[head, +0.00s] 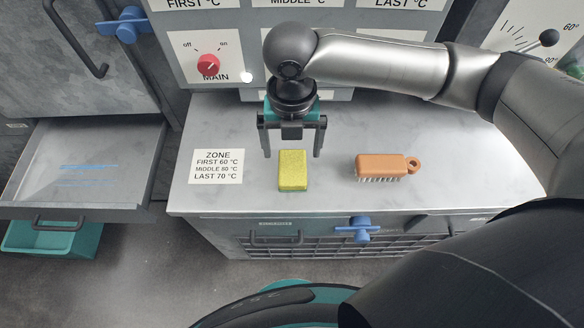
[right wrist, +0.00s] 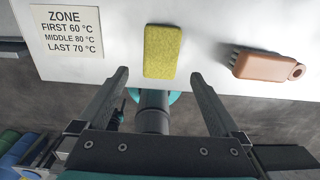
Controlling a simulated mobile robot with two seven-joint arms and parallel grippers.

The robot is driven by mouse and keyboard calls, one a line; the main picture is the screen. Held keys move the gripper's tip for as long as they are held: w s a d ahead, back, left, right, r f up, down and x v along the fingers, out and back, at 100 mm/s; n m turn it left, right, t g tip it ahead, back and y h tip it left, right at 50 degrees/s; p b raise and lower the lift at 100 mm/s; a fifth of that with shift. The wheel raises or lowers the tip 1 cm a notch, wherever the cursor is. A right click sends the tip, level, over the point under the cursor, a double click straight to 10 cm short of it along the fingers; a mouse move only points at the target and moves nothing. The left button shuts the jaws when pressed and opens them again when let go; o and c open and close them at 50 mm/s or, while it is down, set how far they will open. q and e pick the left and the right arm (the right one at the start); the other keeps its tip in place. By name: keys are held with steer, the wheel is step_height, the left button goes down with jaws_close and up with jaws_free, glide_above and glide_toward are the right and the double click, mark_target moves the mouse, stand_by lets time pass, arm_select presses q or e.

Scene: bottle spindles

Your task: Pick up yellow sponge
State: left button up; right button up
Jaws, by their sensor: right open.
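Nothing is held. My left gripper is not in view.
An orange brush (head: 381,167) with bristles lies to the right of the sponge. A printed zone label (head: 217,167) lies to the left. A panel with a red knob (head: 208,65) stands behind. An open drawer (head: 85,165) is at the left. A blue handle (head: 358,229) sticks out below the worktop.

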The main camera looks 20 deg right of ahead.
mark_target(293, 169)
step_height(293, 169, down, 3)
steer(key=shift+r, duration=0.1)
steer(key=shift+f+b, duration=0.45)
steer(key=shift+f, duration=0.2)
step_height(293, 169, down, 4)
steer(key=shift+d+f+b, duration=0.1)
steer(key=shift+f+b, duration=0.15)
steer(key=shift+b, duration=0.5)
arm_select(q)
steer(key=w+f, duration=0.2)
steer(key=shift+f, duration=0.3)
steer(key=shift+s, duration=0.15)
arm_select(e)
steer(key=shift+c, duration=0.2)
steer(key=shift+c, duration=0.8)
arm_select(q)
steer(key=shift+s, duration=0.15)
arm_select(e)
steer(key=c, duration=1)
